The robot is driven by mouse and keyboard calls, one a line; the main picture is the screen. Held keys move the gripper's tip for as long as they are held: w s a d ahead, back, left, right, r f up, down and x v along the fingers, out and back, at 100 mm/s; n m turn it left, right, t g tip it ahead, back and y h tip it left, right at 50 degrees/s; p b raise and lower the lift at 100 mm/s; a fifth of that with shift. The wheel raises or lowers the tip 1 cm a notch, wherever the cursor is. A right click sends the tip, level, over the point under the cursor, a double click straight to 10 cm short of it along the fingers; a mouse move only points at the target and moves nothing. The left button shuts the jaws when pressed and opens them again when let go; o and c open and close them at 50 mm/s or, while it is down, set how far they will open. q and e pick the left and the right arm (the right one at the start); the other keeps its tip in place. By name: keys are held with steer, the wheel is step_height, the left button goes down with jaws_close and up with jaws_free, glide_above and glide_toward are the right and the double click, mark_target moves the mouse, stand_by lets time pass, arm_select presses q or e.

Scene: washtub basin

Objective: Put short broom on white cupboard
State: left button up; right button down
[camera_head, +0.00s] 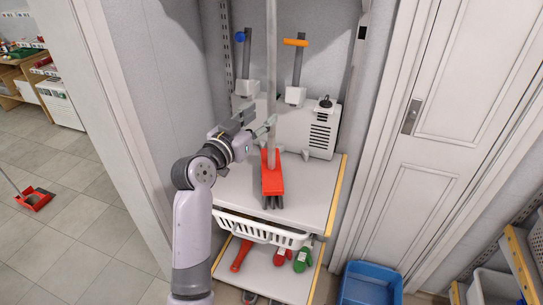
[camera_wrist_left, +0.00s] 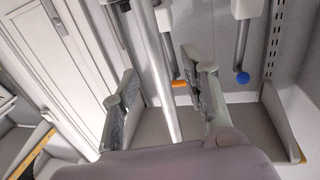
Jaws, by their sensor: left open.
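The broom has a red head (camera_head: 271,178) with dark bristles and a long grey pole (camera_head: 271,75). It stands upright on the upper surface of a pale shelf unit (camera_head: 310,195) in the alcove; I cannot tell whether this unit is the white cupboard. My left gripper (camera_head: 260,118) is open, just left of the pole's lower part. In the left wrist view the pole (camera_wrist_left: 166,85) runs between the two spread fingers of the left gripper (camera_wrist_left: 158,66), with a visible gap on both sides. My right gripper is not in view.
A white vented box (camera_head: 322,135) stands behind the broom. A white basket (camera_head: 262,232) is below the upper shelf. A blue bin (camera_head: 370,285) is on the floor, and a closed door is at right.

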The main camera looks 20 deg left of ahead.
mark_target(269, 109)
arm_select(q)
steer(key=x, duration=0.1)
steer(key=p+x, duration=0.1)
steer(key=x, duration=0.1)
steer(key=p+x, duration=0.1)
steer(key=shift+w+d+r, duration=0.25)
steer(key=shift+d+r, duration=0.05)
steer(key=shift+r, duration=0.05)
steer(key=shift+w+d+f, duration=0.1)
steer(key=shift+w+f, duration=0.05)
steer(key=shift+w, duration=0.25)
steer(key=shift+c, duration=0.5)
steer(key=c, duration=0.8)
jaws_close()
